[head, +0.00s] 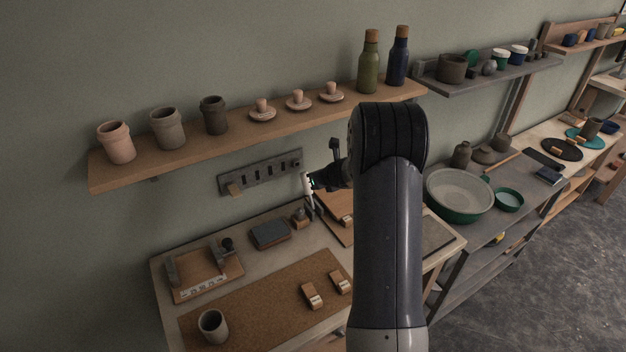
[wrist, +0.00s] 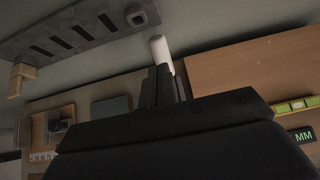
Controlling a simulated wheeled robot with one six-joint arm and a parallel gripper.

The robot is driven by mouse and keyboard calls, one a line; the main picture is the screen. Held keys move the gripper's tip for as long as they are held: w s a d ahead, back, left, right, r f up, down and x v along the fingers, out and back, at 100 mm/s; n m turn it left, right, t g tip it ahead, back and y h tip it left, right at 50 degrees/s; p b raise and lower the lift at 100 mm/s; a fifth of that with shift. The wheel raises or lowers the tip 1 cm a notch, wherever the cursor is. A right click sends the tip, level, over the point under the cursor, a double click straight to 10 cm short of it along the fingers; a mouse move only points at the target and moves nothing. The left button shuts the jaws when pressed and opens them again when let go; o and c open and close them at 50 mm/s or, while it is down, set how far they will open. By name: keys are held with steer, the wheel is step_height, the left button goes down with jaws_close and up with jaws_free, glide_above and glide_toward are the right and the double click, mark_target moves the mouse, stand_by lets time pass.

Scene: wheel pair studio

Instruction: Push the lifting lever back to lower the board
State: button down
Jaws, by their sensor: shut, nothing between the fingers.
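The lever, with a pale white handle (head: 309,188), stands near the back of the workbench. In the wrist view its rounded white end (wrist: 159,48) shows just beyond my fingertips. My gripper (head: 315,183) is shut and empty, close beside the handle; I cannot tell whether they touch. In the wrist view my dark fingers (wrist: 163,82) are together and hide the lower part of the lever. The wooden board (head: 330,206) is right of the lever, partly hidden by my arm. It also shows in the wrist view (wrist: 250,65); its tilt is hard to judge.
A dark slotted rack (head: 262,171) is on the wall behind. A wooden shelf (head: 240,137) with cups and bottles runs above. A dark block (head: 270,234), a cork-coloured mat (head: 262,305) and a wooden tray (head: 205,285) are on the bench. A green-yellow strip (wrist: 296,104) lies by the board.

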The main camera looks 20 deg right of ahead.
step_height(320, 180, up, 8)
steer(key=s+p, duration=0.1)
steer(key=shift+s+d+r, duration=0.2)
steer(key=shift+s, duration=0.15)
steer(key=shift+f, duration=0.1)
